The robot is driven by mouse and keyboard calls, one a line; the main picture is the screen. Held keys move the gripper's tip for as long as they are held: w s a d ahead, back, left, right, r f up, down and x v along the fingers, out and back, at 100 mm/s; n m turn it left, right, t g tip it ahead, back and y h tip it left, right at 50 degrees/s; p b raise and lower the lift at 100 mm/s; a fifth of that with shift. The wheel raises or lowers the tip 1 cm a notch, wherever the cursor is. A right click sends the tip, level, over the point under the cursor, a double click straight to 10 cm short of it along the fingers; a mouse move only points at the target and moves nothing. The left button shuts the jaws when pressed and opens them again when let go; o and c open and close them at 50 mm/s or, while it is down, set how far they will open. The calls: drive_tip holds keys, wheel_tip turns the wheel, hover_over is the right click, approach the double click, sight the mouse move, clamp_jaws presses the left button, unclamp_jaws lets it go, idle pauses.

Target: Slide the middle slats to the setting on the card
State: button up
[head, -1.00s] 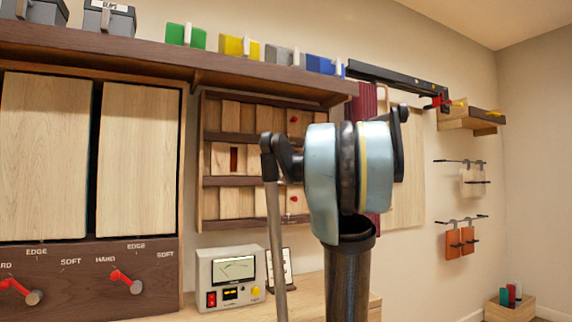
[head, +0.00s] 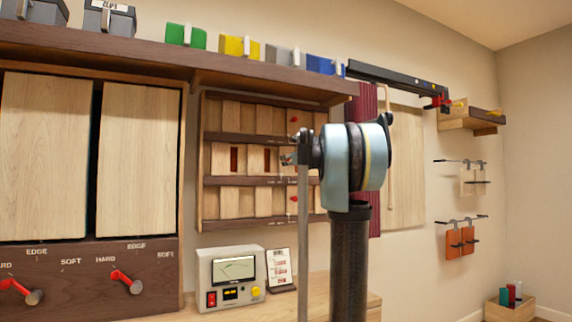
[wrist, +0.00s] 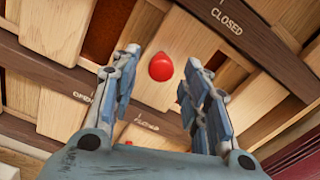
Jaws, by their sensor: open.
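A wall rack of wooden slats (head: 209,210) has three rows between dark rails. The middle row shows dark red gaps (head: 234,159) between pale slats. In the wrist view the middle red knob (wrist: 160,67) lies between my gripper's fingers (wrist: 161,80), with no clear contact. The rail lettering (wrist: 226,22) reads CLOSED at upper right; OPEN is at lower left. In the head view my gripper (head: 291,153) is at the right part of the middle row, hiding its knob. My gripper is open and empty. The card (head: 281,271) stands below the rack; its print is too small to read.
Red knobs sit on the top row (head: 294,119) and bottom row (head: 294,199). A meter box (head: 231,278) stands left of the card on the bench. A dark shelf (head: 150,62) with coloured blocks runs above the rack. Dark red ribbed panel (head: 365,103) is to the right.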

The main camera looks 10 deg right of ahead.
drive_tip(key=shift+x, duration=1.6)
clamp_jaws()
